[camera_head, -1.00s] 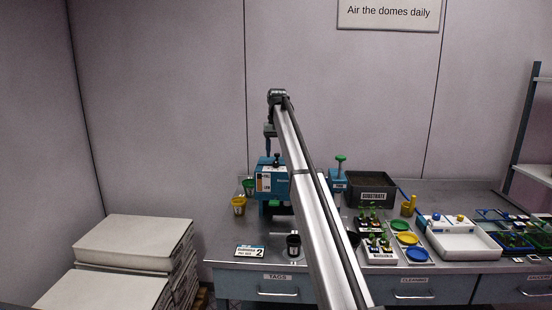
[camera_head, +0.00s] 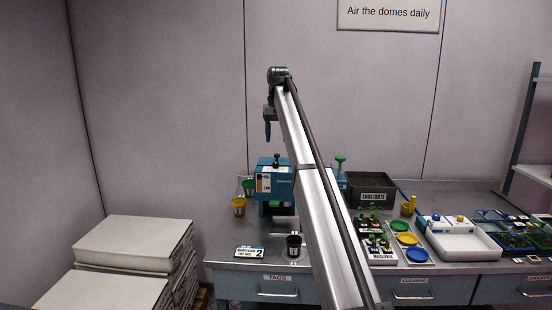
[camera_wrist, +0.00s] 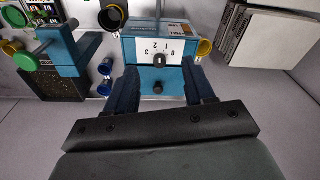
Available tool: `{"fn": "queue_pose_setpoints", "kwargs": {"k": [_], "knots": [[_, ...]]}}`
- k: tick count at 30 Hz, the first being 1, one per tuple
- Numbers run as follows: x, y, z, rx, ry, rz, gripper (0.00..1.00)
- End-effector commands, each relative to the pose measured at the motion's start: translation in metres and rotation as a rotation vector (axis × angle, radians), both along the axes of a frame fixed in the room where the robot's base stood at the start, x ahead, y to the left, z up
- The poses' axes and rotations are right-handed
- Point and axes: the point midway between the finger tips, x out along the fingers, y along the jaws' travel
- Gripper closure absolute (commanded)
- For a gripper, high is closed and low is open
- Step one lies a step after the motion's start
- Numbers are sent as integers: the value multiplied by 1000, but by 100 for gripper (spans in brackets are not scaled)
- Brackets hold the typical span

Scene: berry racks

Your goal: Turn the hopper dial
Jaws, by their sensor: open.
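The hopper is a blue box (camera_head: 283,182) at the back left of the bench. In the wrist view, its dial is a small black knob (camera_wrist: 159,60) on a white plate (camera_wrist: 147,48) numbered 0 to 3. I cannot tell surely which number it points at. A second black knob (camera_wrist: 158,88) sits nearer my wrist on the blue body (camera_wrist: 174,77). My gripper (camera_head: 267,132) is open and empty, above the hopper and apart from it. In the wrist view its blue fingers (camera_wrist: 160,75) appear on either side of the dial and second knob.
A dark substrate bin (camera_head: 371,182) and a green-topped post (camera_head: 340,160) stand right of the hopper. A black cup (camera_head: 293,240) and number card (camera_head: 249,252) are in front.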

Motion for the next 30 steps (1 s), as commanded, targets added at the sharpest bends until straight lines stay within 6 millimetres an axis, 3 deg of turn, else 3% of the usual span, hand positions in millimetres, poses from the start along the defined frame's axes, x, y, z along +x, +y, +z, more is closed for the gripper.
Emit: {"fn": "queue_pose_setpoints", "kwargs": {"k": [1, 4, 14, 20, 30], "knots": [[-16, -4, 0, 5, -40, -1, 47], [-21, -8, 2, 16, -134, -5, 47], [8, -4, 7, 38, -283, -7, 47], [16, -2, -12, 39, -285, -6, 47], [38, 2, -67, 39, -282, -6, 47]]}}
